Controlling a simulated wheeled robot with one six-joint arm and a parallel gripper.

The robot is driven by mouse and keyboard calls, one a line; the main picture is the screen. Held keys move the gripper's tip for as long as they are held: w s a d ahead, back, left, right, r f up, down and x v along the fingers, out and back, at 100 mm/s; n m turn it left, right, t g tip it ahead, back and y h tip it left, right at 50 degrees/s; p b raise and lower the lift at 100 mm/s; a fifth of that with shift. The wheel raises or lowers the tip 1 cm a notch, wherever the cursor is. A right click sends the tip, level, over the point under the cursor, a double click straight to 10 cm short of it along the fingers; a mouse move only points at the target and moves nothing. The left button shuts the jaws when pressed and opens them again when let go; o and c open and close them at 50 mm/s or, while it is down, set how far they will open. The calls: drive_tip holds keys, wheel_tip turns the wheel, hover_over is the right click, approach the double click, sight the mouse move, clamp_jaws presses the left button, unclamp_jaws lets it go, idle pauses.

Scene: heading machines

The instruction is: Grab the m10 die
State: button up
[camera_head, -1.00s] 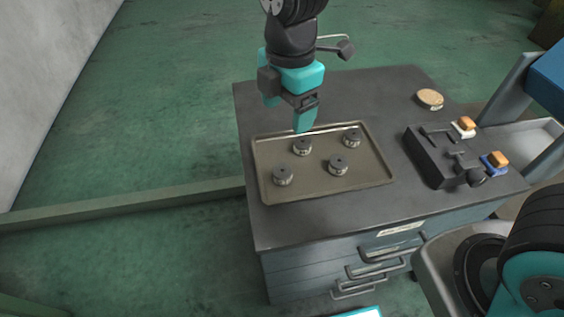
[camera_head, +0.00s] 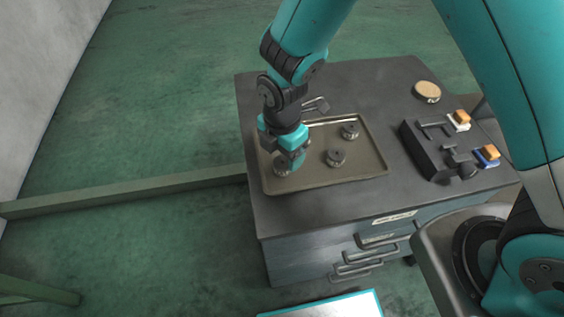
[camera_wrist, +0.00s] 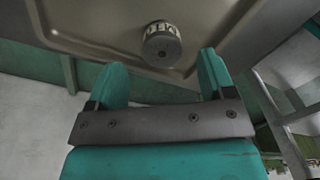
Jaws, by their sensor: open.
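Several dark round dies stand on a metal tray (camera_head: 350,178). The back right die (camera_head: 350,131) and the front right die (camera_head: 336,158) are in clear view in the head view. The front left die (camera_head: 281,168) is partly covered by my gripper (camera_head: 294,160), which hangs low over the tray's left side. The other left die is hidden behind the gripper. In the wrist view one die (camera_wrist: 161,46) lies just beyond my open, empty fingers (camera_wrist: 162,64), between their lines. Its pale side band has lettering that I cannot read surely, so I cannot tell which is m10.
The tray lies on a dark cabinet top (camera_head: 300,213). To its right are a black fixture (camera_head: 428,152), a white block with an orange top (camera_head: 459,120), a blue one (camera_head: 487,156) and a round tan-topped item (camera_head: 427,91). The tray rim (camera_wrist: 90,47) is raised.

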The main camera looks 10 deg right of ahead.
sight(282, 163)
drive_tip(key=shift+s+f+p, duration=0.15)
drive_tip(key=shift+f+p, duration=0.45)
drive_tip(key=shift+f, duration=1.35)
drive_tip(key=shift+c, duration=0.4)
drive_tip(key=c, duration=1.1)
drive_tip(key=shift+c, duration=0.3)
drive_tip(key=shift+a+r, duration=0.1)
drive_tip(key=shift+r, duration=0.05)
